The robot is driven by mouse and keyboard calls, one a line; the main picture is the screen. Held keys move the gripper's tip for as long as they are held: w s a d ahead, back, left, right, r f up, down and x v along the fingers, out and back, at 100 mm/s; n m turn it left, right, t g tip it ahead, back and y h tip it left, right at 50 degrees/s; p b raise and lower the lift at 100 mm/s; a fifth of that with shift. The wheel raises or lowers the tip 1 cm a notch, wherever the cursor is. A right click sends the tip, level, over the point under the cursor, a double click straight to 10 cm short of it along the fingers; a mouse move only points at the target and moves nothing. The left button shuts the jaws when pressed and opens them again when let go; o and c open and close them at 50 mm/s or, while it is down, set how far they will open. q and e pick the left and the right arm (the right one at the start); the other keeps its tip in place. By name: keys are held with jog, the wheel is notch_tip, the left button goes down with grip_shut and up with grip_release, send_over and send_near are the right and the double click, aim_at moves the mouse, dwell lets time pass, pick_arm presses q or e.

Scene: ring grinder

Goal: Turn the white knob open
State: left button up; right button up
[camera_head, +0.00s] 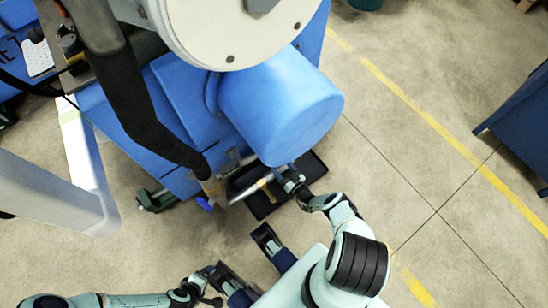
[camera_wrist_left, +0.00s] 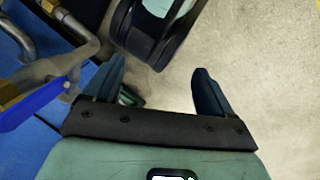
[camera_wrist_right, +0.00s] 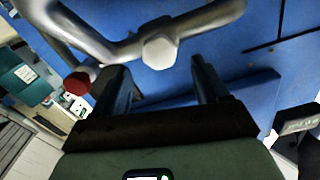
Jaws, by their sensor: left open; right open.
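A pale, faceted white-grey knob (camera_wrist_right: 160,45) sits on a grey metal pipe (camera_wrist_right: 205,20) against the blue machine in the right wrist view. My right gripper (camera_wrist_right: 160,82) is open, and the knob lies just beyond and between its fingertips, with no visible contact. In the head view my right gripper (camera_head: 285,178) is beside the pipework (camera_head: 243,187) under the blue drum; the knob is too small to make out there. My left gripper (camera_wrist_left: 158,85) is open and empty over the floor in the left wrist view.
A blue lever (camera_wrist_left: 35,103) and metal pipes lie left of my left gripper. A red knob (camera_wrist_right: 75,83) is left of my right fingers. A black tray (camera_head: 305,175) lies on the floor below the blue drum (camera_head: 280,105). Open floor (camera_head: 400,160) extends to the right.

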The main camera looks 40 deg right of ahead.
pick_arm(q)
jog(key=shift+t+y, duration=0.4)
jog(key=shift+t, duration=0.2)
jog(key=shift+w+a+f+b, duration=0.35)
jog(key=shift+w+f, duration=0.1)
jog(key=shift+w, duration=0.15)
jog(key=shift+w+a+f+b, duration=0.3)
jog(key=shift+w+f, duration=0.1)
jog(key=shift+w, duration=0.25)
jog(key=shift+w+a+f+b, duration=0.25)
jog(key=shift+w+f+b, duration=0.15)
jog(key=shift+w, duration=0.2)
pick_arm(e)
jog(key=shift+w+d, duration=0.2)
jog(key=shift+w, duration=1.35)
jog(key=shift+w+d, duration=0.2)
jog(key=shift+w, duration=1.3)
jog(key=c, duration=1)
